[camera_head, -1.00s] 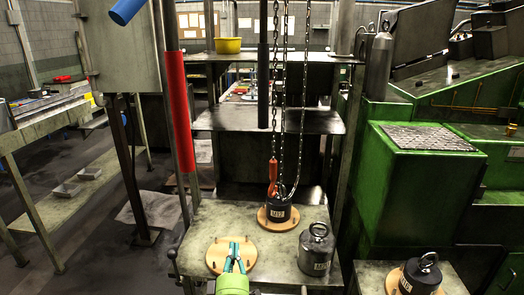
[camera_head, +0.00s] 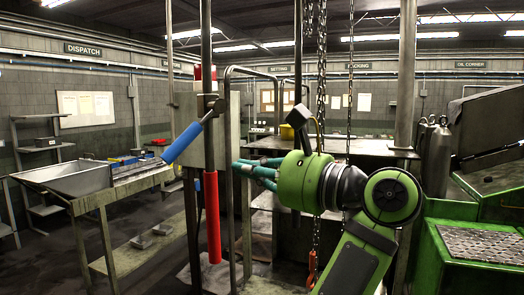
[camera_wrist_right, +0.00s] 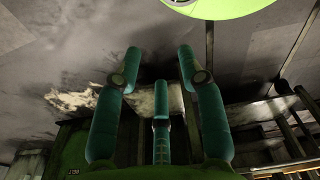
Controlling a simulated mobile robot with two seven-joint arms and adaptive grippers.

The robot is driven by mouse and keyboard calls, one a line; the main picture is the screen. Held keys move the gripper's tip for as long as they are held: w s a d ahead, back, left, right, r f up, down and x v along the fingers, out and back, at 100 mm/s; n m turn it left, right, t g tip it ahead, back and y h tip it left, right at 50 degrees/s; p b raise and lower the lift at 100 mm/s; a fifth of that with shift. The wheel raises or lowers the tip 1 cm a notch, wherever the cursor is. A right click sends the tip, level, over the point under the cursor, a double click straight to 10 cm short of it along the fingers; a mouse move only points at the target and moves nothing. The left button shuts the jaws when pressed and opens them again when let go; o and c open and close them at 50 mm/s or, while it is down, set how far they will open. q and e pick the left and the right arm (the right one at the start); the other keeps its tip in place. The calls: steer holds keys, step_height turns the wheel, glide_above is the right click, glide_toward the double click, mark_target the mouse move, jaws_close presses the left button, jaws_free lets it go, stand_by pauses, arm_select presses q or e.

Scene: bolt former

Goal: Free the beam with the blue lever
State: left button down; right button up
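The blue lever (camera_head: 181,143) is a blue sleeve slanting down to the left from a pivot on a dark upright post, in the head view. A red sleeve (camera_head: 212,217) hangs upright below that pivot. My right gripper (camera_wrist_right: 160,65) is open and empty in the right wrist view. I cannot tell which part is the beam.
A grey cabinet (camera_head: 238,110) and a bent pipe frame stand behind the lever. A workbench (camera_head: 110,195) with a metal tray is at left, a green machine (camera_head: 470,250) at right. Floor shows between bench and post.

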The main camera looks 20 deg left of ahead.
mark_target(183, 149)
arm_select(q)
steer(key=a, duration=0.4)
steer(key=a+r, duration=0.1)
steer(key=a, duration=0.4)
steer(key=w+a+r, duration=0.1)
steer(key=a, duration=0.3)
steer(key=shift+a+r+b, duration=0.15)
steer(key=shift+r+b, duration=0.05)
steer(key=shift+b, duration=0.1)
steer(key=r, duration=0.1)
steer(key=s+r+p, duration=0.1)
steer(key=s+a+r+p, duration=0.1)
steer(key=shift+a+r, duration=0.1)
steer(key=shift+r, duration=0.3)
step_height(183, 149, up, 5)
steer(key=p, duration=0.4)
steer(key=shift+s+r, duration=0.15)
steer(key=shift+r, duration=0.05)
steer(key=v, duration=0.9)
steer(key=shift+d+r, duration=0.15)
steer(key=shift+d, duration=0.2)
arm_select(e)
steer(key=r, duration=0.5)
steer(key=shift+w+a+r, duration=0.1)
steer(key=shift+a+r, duration=0.15)
steer(key=shift+a, duration=0.05)
